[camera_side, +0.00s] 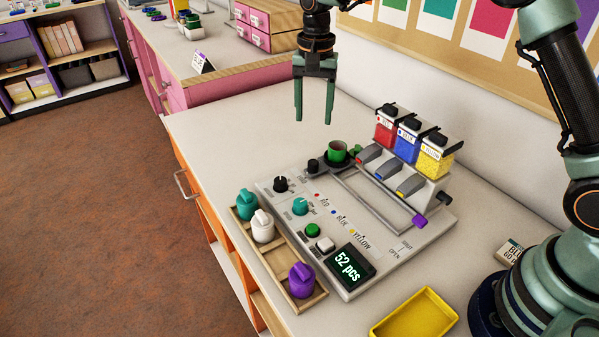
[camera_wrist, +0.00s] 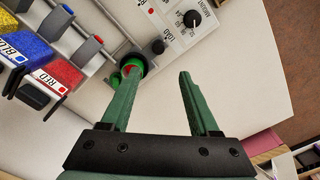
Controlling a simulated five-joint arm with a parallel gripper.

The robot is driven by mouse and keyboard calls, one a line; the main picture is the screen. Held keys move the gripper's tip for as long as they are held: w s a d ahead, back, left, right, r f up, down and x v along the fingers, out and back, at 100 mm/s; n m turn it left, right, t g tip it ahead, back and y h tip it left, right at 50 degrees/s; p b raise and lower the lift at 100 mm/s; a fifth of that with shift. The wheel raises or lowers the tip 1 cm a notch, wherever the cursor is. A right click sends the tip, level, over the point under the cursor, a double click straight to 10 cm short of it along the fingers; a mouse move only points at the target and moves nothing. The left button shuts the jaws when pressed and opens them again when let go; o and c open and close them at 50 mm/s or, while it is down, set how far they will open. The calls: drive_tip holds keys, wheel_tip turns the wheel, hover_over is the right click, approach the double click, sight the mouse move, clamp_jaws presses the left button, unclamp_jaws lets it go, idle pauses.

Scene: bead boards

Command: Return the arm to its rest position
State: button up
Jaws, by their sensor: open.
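My gripper (camera_side: 314,100) is green with a black mount and hangs in the air above the back part of the white counter, to the left of the bead dispenser (camera_side: 405,150). Its two fingers point down, apart and empty. The fingers also show spread in the wrist view (camera_wrist: 155,90), with nothing between them. My arm reaches from the base at the right edge across the top of the side view; part of it is out of frame. A green cup (camera_side: 338,152) stands below and right of the fingers; in the wrist view a finger partly hides it.
The dispenser holds red, blue and yellow bead hoppers. The panel (camera_side: 345,240) has knobs and a display reading 52 pcs. A wooden tray (camera_side: 312,302) with teal, white and purple pieces lies at the front left. A yellow tray (camera_side: 415,315) lies near my base. The counter's back left is clear.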

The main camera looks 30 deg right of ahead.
drive_tip(key=s+d+r+n+t, duration=0.3)
drive_tip(key=s+d+r+n, duration=0.2)
drive_tip(key=s+r, duration=0.55)
drive_tip(key=s+d+f+n+t, duration=0.2)
drive_tip(key=s+d+n, duration=0.1)
drive_tip(key=s, duration=0.8)
drive_tip(key=shift+s+d+f+n+t, duration=0.15)
drive_tip(key=shift+n+t, duration=0.15)
drive_tip(key=shift+n, duration=0.2)
idle(0.5)
